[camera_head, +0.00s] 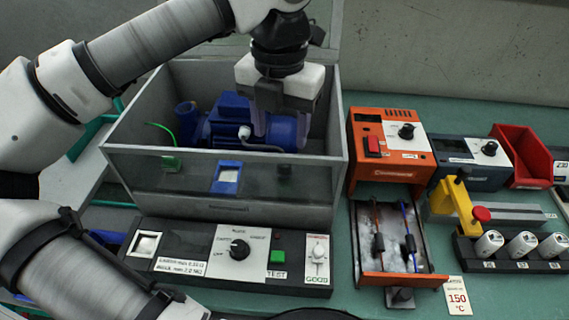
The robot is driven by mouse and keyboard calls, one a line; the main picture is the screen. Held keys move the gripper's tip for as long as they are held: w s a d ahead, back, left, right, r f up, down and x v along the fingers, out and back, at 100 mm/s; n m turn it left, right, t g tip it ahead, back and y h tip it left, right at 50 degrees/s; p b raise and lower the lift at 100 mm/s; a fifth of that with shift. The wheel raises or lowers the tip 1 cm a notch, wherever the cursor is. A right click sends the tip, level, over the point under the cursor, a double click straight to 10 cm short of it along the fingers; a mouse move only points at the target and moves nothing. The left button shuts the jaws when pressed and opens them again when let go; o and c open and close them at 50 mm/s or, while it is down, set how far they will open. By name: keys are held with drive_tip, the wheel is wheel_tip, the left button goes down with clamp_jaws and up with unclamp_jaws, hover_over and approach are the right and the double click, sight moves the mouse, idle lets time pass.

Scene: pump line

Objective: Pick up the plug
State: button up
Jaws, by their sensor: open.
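My gripper (282,125) points down inside the grey open-topped box, in front of the blue pump (225,125). Its jaws are open, and its fingers hide part of the pump. A small pale piece with a thin lead (244,132) shows at the pump's front, just left of the fingers. A green block (171,163) with a thin green cable stands at the left, near the box's front pane. I cannot tell for sure which of these is the plug. Nothing shows held between the fingers.
The box's see-through front pane and rim (215,152) stand in front of the gripper. A control panel (235,252) lies before the box. An orange heater unit (390,150), a yellow clamp (455,200) and a red bin (523,155) stand to the right.

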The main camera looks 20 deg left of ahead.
drive_tip(key=f, duration=0.2)
drive_tip(key=f+p, duration=0.1)
drive_tip(key=f, duration=0.4)
drive_tip(key=shift+d+f, duration=0.25)
drive_tip(key=shift+d, duration=0.05)
drive_tip(key=shift+c, duration=0.2)
drive_tip(key=c, duration=1)
drive_tip(key=shift+c, duration=0.3)
